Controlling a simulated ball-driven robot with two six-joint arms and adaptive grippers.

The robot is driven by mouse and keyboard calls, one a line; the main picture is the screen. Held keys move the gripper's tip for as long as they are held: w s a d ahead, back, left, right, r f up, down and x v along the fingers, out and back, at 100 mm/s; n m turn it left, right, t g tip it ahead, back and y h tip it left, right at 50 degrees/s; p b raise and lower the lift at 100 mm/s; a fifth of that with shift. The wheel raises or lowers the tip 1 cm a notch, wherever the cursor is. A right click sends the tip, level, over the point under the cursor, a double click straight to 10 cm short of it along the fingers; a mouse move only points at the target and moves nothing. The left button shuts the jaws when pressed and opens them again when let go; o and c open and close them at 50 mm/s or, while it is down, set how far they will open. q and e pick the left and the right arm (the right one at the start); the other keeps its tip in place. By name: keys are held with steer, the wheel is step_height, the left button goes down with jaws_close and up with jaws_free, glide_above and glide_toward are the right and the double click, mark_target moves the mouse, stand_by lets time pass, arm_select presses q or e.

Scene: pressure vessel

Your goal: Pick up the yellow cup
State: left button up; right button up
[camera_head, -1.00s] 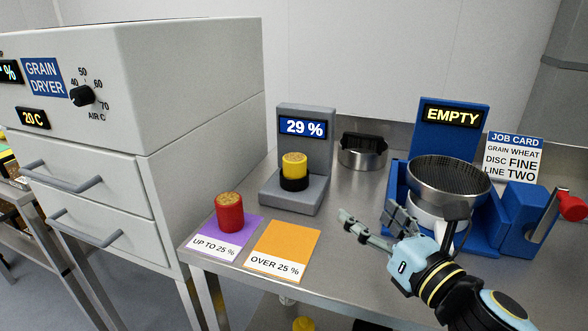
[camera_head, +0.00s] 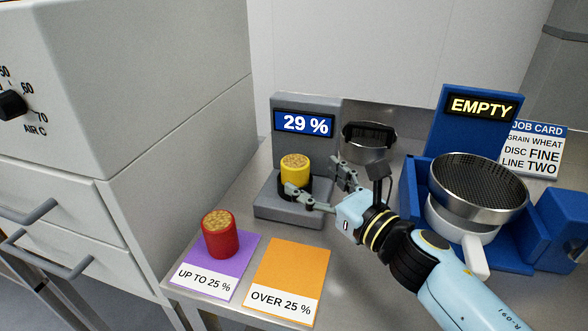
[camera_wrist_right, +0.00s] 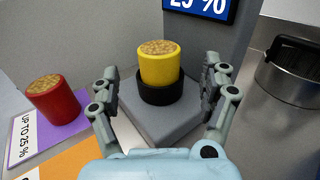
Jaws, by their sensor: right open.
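The yellow cup (camera_head: 296,170), filled with grain, stands upright in a black ring on the grey meter (camera_head: 262,208), whose display reads 29 %. In the right wrist view the yellow cup (camera_wrist_right: 159,65) sits ahead, between the two spread fingers and beyond their tips. My right gripper (camera_head: 318,186) is open and empty, close to the cup on its right and near side. One finger overlaps the black ring's front in the head view; I cannot tell whether it touches. My left gripper is not in view.
A red cup (camera_head: 220,234) of grain stands on the purple card (camera_head: 246,255). The orange card (camera_head: 290,265) beside it is bare. A metal sieve pan with black handle (camera_head: 367,140) is behind my gripper. A blue machine (camera_head: 466,115) marked EMPTY holds a sieve (camera_head: 480,185) at right.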

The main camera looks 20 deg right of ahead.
mark_target(304, 170)
steer(key=shift+w+a, duration=0.15)
steer(key=shift+w, duration=0.3)
steer(key=x, duration=0.1)
steer(key=p+x, duration=0.1)
steer(key=x, duration=0.2)
steer(key=shift+w+a+r, duration=0.15)
steer(key=shift+w+r, duration=0.05)
steer(key=shift+r, duration=0.05)
steer(key=shift+w+a+f, duration=0.15)
steer(key=shift+w, duration=0.3)
steer(key=shift+s, duration=0.1)
steer(key=c, duration=1.4)
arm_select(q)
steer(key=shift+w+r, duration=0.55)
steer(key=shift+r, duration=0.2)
arm_select(e)
steer(key=shift+c, duration=0.3)
